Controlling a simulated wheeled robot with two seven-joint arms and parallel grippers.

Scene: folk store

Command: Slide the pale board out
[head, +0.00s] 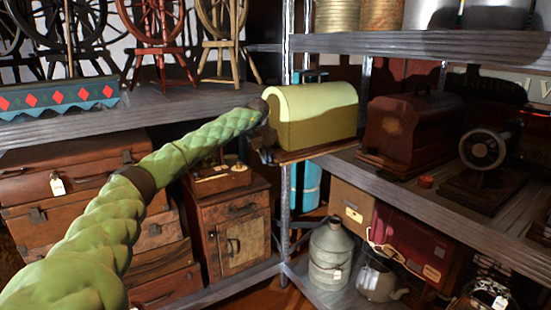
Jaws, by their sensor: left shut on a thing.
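A pale yellow-green domed case (316,118) sits at the left end of the right-hand middle shelf. A thin board (318,149), brown rather than pale in this light, lies under it and juts past the shelf's corner. My left arm reaches in from the left, and my left gripper (264,146) is at the left end of the case and board. It is dark and small here; it appears shut on the board's left end, and its fingertips are mostly hidden. No other pale board is clear to see. My right gripper is out of view.
A metal shelf post (286,200) stands just below the case. A brown domed case (410,128) and a black sewing machine (484,150) stand to the right. Spinning wheels (153,45) fill the upper left shelf. A grey metal can (331,252) stands below.

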